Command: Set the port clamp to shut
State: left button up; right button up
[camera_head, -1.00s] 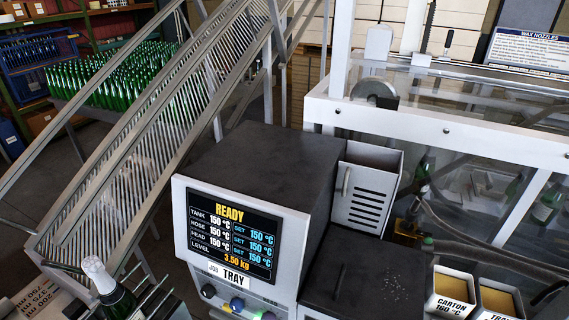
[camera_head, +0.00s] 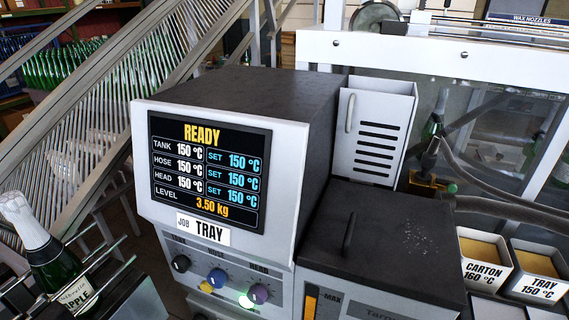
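I cannot pick out a port clamp for certain in the head view. The grey melt unit (camera_head: 290,140) stands in the middle. Its screen (camera_head: 208,172) reads READY, with tank, hose and head at 150 °C and level 3.50 kg. A label (camera_head: 203,229) below reads JOB TRAY. Neither of my grippers is in view.
A foil-topped bottle (camera_head: 55,262) stands in a rack at lower left. Bins marked CARTON (camera_head: 483,272) and TRAY (camera_head: 540,288) stand at right. A slatted conveyor (camera_head: 110,110) slopes at left.

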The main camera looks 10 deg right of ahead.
aim_at(452, 187)
jog(key=z, duration=1.35)
